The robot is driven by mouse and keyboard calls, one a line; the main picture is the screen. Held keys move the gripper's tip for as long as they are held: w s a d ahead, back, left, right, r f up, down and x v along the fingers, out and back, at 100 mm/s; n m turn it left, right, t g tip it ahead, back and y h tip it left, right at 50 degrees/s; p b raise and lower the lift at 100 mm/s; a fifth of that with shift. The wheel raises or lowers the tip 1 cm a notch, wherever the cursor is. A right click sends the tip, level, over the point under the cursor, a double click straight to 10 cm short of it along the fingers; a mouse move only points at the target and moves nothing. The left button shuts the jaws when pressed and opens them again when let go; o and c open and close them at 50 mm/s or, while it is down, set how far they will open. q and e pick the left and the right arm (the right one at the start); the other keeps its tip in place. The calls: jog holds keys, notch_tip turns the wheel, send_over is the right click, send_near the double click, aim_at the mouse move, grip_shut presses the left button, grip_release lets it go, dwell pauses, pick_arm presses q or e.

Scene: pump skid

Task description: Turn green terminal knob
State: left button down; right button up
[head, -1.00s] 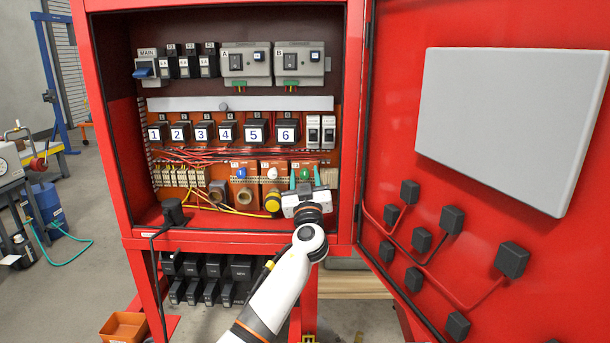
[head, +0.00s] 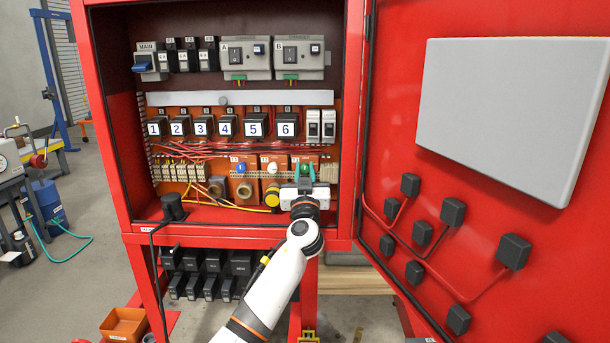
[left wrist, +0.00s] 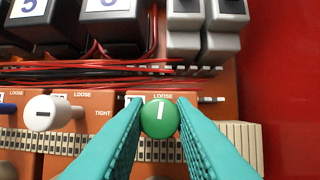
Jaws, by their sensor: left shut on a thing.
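The green terminal knob (left wrist: 160,119) is round with a white line mark that stands about upright. It sits on an orange terminal block with a LOOSE label in the left wrist view. My left gripper (left wrist: 160,122) has its teal fingers on both sides of the knob and is shut on it. In the head view the left gripper (head: 304,176) reaches the lower right of the red cabinet, and the green knob (head: 304,168) shows between its fingertips. The right gripper is not in view.
A white knob (left wrist: 42,113) and a blue knob (head: 241,169) sit to the left on similar blocks. Red wires (left wrist: 85,70) and black numbered relays (head: 286,125) lie above. A yellow-capped part (head: 272,195) is close to the left of the gripper. The cabinet door (head: 400,270) stands open at right.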

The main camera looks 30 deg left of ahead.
pick_arm(q)
jog(key=shift+a+f+m+t+h, duration=0.1)
jog(key=shift+m+t+h, duration=0.3)
jog(key=shift+m+h, duration=0.55)
jog(key=m, duration=0.2)
jog(key=m+h+p, duration=0.1)
jog(key=m, duration=0.1)
jog(key=shift+r+m+t, duration=0.2)
jog(key=shift+m+t, duration=0.15)
jog(key=shift+t, duration=0.05)
jog(key=m+h+p, duration=0.2)
jog(key=m+p, duration=0.2)
jog(key=m+h+p, duration=0.2)
jog(key=m+p, duration=0.2)
jog(key=m+g+h+p, duration=0.1)
jog(key=m+h+p, duration=0.1)
jog(key=m+p, duration=0.3)
jog(key=shift+s+a+r, duration=0.15)
jog(key=shift+r, duration=0.1)
jog(key=shift+f+m+g+h+p, duration=0.25)
jog(key=shift+m+g+h+p, duration=0.1)
jog(key=shift+m+p, duration=0.75)
jog(key=c, duration=1.2)
grip_release()
jog(key=shift+c, duration=0.2)
